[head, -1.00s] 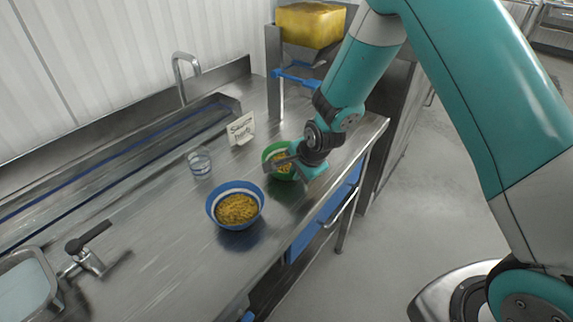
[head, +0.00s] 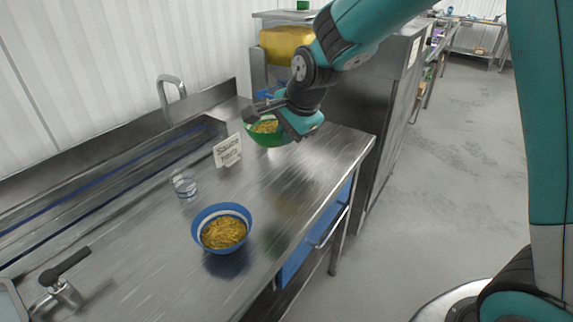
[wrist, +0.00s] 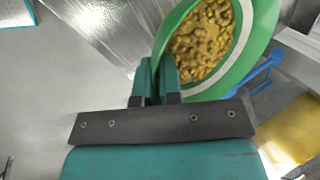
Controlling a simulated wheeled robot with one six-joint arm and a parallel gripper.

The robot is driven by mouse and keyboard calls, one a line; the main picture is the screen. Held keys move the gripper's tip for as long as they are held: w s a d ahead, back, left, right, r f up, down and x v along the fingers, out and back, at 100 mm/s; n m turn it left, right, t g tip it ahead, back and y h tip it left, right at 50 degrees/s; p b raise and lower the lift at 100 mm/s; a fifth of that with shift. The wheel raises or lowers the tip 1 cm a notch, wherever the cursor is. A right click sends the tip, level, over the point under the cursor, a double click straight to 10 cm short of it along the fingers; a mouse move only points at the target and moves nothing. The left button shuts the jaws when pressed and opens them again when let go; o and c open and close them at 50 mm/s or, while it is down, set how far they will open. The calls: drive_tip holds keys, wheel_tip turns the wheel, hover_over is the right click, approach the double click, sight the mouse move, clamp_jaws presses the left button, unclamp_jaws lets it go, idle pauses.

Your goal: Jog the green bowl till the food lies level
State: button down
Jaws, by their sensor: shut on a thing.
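The green bowl (head: 262,137) is held up above the right part of the steel counter, with brown-yellow food in it. In the wrist view the green bowl (wrist: 262,40) shows a white band inside and lumpy food (wrist: 203,42). My gripper (wrist: 158,66) is shut on the bowl's rim. In the head view my gripper (head: 279,108) is at the bowl's near right side and hides part of it. I cannot tell whether the food lies level.
A blue bowl (head: 221,228) of similar food stands on the counter (head: 285,205). A clear glass (head: 185,187) and a sign (head: 227,150) stand behind it. A yellow-filled hopper (head: 284,46) is at the back. A tap lever (head: 64,266) is at left.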

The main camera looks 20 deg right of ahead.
wheel_tip(320, 180, up, 3)
drive_tip(key=shift+f+b, duration=0.15)
drive_tip(key=shift+b, duration=0.15)
drive_tip(key=shift+f+b, duration=5.15)
drive_tip(key=shift+f, duration=2.25)
